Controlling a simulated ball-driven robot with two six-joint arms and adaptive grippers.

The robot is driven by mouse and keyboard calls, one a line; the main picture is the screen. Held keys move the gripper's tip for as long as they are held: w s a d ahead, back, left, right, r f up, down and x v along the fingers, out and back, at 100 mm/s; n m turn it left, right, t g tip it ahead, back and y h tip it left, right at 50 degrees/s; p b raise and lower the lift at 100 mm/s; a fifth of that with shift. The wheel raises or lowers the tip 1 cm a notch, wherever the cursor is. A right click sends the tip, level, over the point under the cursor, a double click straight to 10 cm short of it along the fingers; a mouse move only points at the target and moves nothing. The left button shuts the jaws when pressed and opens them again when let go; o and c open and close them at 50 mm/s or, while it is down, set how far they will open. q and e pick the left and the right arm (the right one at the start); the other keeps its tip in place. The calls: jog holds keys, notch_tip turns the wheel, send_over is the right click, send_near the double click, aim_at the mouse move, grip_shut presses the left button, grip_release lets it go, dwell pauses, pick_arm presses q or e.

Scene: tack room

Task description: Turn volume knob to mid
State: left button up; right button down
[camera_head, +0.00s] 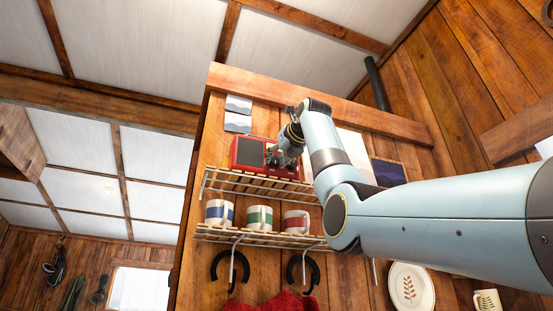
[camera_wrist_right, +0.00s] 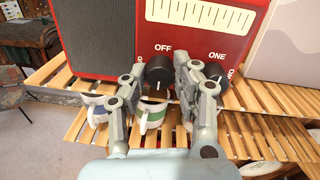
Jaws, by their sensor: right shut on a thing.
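A red radio (camera_head: 248,152) with a grey speaker grille stands on a slatted wooden shelf; it also shows in the wrist view (camera_wrist_right: 147,40). A black knob (camera_wrist_right: 158,70) on its front, below the "OFF" lettering, shows a short white mark on its lower part. My right gripper (camera_head: 275,157) is at the radio's front, and in the wrist view its two fingers (camera_wrist_right: 159,80) are shut on this knob, one on each side. A second black knob (camera_wrist_right: 213,73) is partly hidden behind the right finger. My left gripper is out of view.
Striped mugs (camera_head: 259,217) stand on the lower slatted shelf (camera_head: 250,238), under the radio. Dark horseshoes (camera_head: 230,268) and a red cloth hang below. Cards (camera_head: 238,104) are on the wall above the radio. A plate (camera_head: 411,287) is at the lower right.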

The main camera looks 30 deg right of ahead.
jog(key=shift+w+f, duration=0.1)
jog(key=shift+f, duration=0.15)
jog(key=c, duration=1)
grip_release()
jog(key=shift+r, duration=0.15)
jog(key=shift+s, duration=0.3)
jog(key=s, duration=0.3)
jog(key=s+a, duration=0.1)
jog(key=s, duration=0.3)
jog(key=s+a, duration=0.1)
jog(key=s, duration=0.3)
jog(key=shift+s, duration=0.15)
